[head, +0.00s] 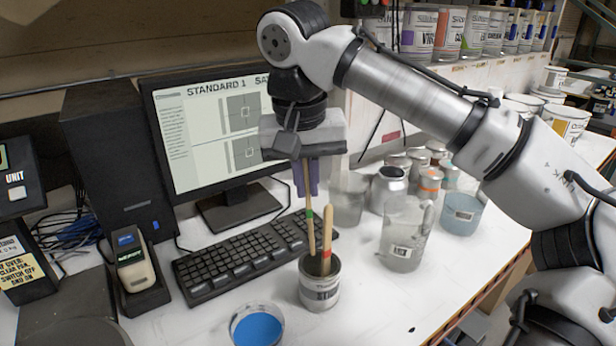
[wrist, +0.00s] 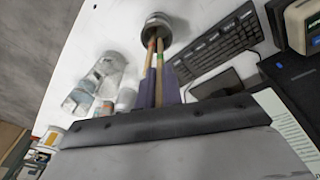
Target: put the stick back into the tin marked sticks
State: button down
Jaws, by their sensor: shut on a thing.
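My gripper (head: 306,188), with purple fingers, is shut on a wooden stick with a green band (head: 309,214). The stick is nearly upright, and its lower end reaches the mouth of the grey labelled tin (head: 319,294). I cannot tell how deep it goes. A second wooden stick with a red band (head: 327,232) stands in the tin, close beside the held one. In the wrist view, the tin (wrist: 157,24) is at the top, with the green-banded stick (wrist: 160,52) running from between the fingers to it. The tin's label is too small to read.
A keyboard (head: 240,255) lies left of the tin, with a monitor (head: 205,140) behind it. A pot of blue paint (head: 258,328) stands at front left. A clear jug (head: 404,240) and several small cans stand to the right. The front right of the table is clear.

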notch_tip(320, 180, down, 11)
jog(key=b, duration=0.6)
jog(key=shift+w+d+b, duration=0.2)
jog(key=shift+w+b, duration=0.1)
jog(key=shift+w, duration=0.05)
jog(key=c, duration=1.5)
grip_release()
jog(key=shift+r, duration=0.15)
jog(key=r, duration=0.4)
jog(key=s+r, duration=0.1)
jog(key=r, duration=0.4)
jog(key=s+a+r, duration=0.1)
jog(key=r, duration=0.3)
jog(key=shift+r+p, duration=0.25)
jog(key=shift+p, duration=0.1)
jog(key=shift+f, duration=0.1)
